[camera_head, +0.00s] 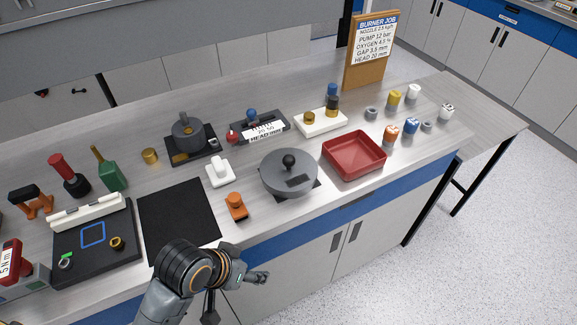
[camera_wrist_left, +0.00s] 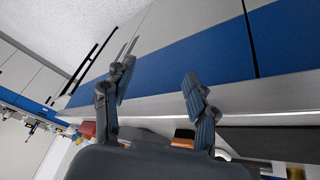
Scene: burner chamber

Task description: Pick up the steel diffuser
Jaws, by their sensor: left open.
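Two small grey metal ring-like pieces stand at the right of the bench in the head view: one grey piece (camera_head: 372,112) behind the red tray, another grey piece (camera_head: 427,126) beside the blue-labelled jar. Either may be the steel diffuser; I cannot tell which. My left gripper (camera_head: 237,296) is in front of the bench's near edge, left of the middle, far from both. Its fingers are spread and empty. In the left wrist view the open fingers (camera_wrist_left: 158,74) show against the blue cabinet front. My right gripper is not in view.
A red tray (camera_head: 379,165), a grey round lid with a black knob (camera_head: 289,178) and an orange piece (camera_head: 236,205) sit near the front edge. A black mat (camera_head: 170,232) is empty. Several jars stand at the right. A burner job board (camera_head: 366,80) stands behind.

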